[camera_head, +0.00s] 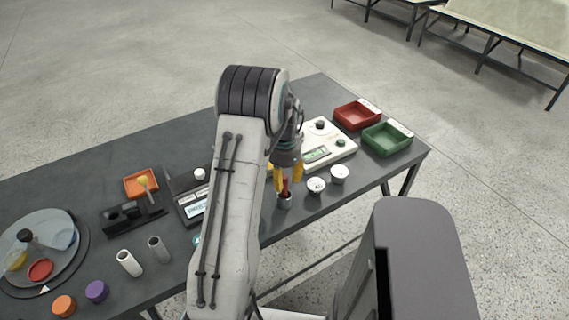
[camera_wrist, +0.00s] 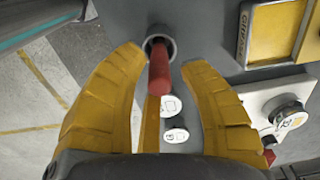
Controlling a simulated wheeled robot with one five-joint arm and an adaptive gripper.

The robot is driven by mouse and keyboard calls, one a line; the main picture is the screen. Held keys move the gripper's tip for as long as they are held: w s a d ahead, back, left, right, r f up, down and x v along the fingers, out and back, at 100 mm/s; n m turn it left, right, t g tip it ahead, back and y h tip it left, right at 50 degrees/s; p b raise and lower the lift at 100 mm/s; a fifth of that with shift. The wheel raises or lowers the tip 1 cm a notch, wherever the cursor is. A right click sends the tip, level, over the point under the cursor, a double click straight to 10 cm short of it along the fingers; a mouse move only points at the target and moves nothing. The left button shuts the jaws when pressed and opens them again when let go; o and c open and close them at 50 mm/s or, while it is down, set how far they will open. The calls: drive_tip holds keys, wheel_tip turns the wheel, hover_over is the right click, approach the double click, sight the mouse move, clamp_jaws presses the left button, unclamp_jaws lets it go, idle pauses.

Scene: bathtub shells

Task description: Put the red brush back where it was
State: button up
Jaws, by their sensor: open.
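The red brush (camera_wrist: 160,74) stands handle up in a small grey cylindrical cup (camera_head: 285,202) near the table's front edge. The cup's rim also shows in the wrist view (camera_wrist: 169,45). A bit of the brush (camera_head: 285,186) shows in the head view between my yellow fingers. My gripper (camera_head: 287,178) is open and points down just above the cup. In the wrist view its fingers are spread to either side of the brush handle, with visible gaps. The brush's lower end is hidden inside the cup.
A cream-coloured device (camera_head: 340,147), a red tray (camera_head: 352,116) and a green tray (camera_head: 386,138) lie beyond. A round tray (camera_head: 75,272) is far left. My arm hides part of the table (camera_head: 70,185).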

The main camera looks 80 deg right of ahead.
wheel_tip(320, 180, up, 8)
drive_tip(key=b, duration=0.4)
drive_tip(key=shift+f, duration=0.15)
drive_tip(key=shift+a+r, duration=0.1)
drive_tip(key=shift+r, duration=0.15)
drive_tip(key=shift+w, duration=0.1)
drive_tip(key=w+a+r+n+t+h, duration=0.1)
drive_tip(key=w+a+r+n, duration=0.2)
drive_tip(key=w+a+n, duration=0.5)
drive_tip(key=w+a+r+n, duration=0.3)
drive_tip(key=w+a, duration=0.6)
drive_tip(key=w, duration=0.6)
drive_tip(key=w+a+n+t, duration=0.1)
drive_tip(key=w+a+n, duration=0.2)
drive_tip(key=a+n, duration=0.95)
drive_tip(key=s+a+f+n, duration=0.1)
drive_tip(key=s+a+n, duration=0.1)
drive_tip(key=a, duration=0.6)
drive_tip(key=s+a+f+n+t+y, duration=0.1)
drive_tip(key=s+a+n, duration=0.1)
drive_tip(key=a, duration=0.6)
drive_tip(key=shift+s+t, duration=0.3)
drive_tip(key=shift+s, duration=0.55)
